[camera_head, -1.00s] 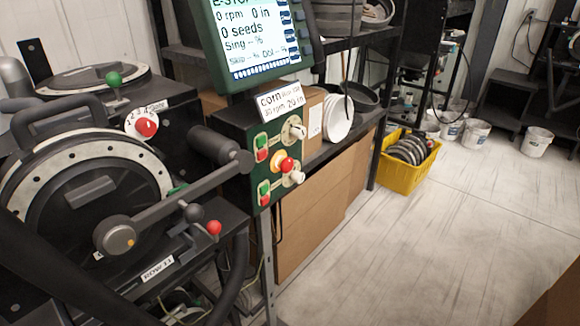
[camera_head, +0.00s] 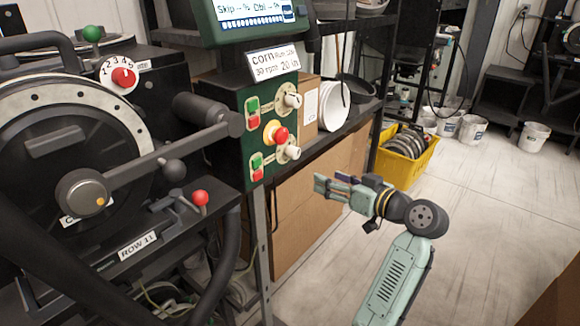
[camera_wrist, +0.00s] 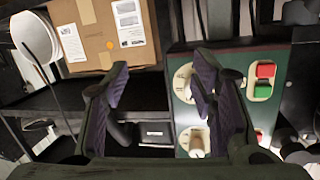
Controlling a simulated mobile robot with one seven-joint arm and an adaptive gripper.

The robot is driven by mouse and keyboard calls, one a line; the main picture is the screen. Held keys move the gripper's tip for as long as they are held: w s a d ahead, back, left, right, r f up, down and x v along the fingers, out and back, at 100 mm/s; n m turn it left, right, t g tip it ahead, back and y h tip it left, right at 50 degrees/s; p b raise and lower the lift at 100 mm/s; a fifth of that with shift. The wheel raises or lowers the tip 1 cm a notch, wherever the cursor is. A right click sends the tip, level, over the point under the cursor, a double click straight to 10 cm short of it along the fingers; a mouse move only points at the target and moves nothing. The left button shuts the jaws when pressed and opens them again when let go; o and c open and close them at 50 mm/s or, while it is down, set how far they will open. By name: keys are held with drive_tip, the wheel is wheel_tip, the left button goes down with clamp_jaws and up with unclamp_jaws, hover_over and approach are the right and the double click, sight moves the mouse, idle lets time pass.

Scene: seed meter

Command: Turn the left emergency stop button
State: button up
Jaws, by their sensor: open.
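A red mushroom-shaped emergency stop button (camera_head: 279,134) on a yellow base sits mid-panel on the green control panel (camera_head: 240,160). It is the only such button I can make out. In the wrist view the green panel (camera_wrist: 222,62) fills the right side, and the emergency stop does not show; my right finger covers part of the panel. My gripper (camera_head: 330,183) is open and empty, to the right of and below the button, apart from the panel, fingers pointing left. In the wrist view my gripper (camera_wrist: 160,90) has its two fingers spread.
Green-and-red button pairs (camera_head: 253,112) and pale knobs (camera_head: 292,98) surround the button. A seed meter with a long black handle (camera_head: 165,160) stands left. A shelf with a cardboard box (camera_head: 306,100) lies behind the panel. A yellow crate (camera_head: 405,172) stands on the floor, clear at right.

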sight(285, 136)
drive_tip(key=s+a+r+n+y+b, duration=0.1)
drive_tip(key=s+r+n+y, duration=0.1)
drive_tip(key=s+r, duration=0.3)
drive_tip(key=s+a+r+n+y, duration=0.2)
drive_tip(key=s+r, duration=0.1)
drive_tip(key=r, duration=0.4)
drive_tip(key=shift+g, duration=0.4)
drive_tip(key=p+x, duration=0.1)
drive_tip(key=x, duration=0.4)
drive_tip(key=p+x, duration=0.1)
drive_tip(key=x, duration=0.4)
drive_tip(key=shift+w+d+p, duration=0.1)
drive_tip(key=shift+w+p, duration=0.2)
drive_tip(key=shift+w, duration=0.05)
drive_tip(key=shift+c, duration=0.3)
drive_tip(key=c, duration=1.1)
drive_tip(key=shift+o, duration=0.2)
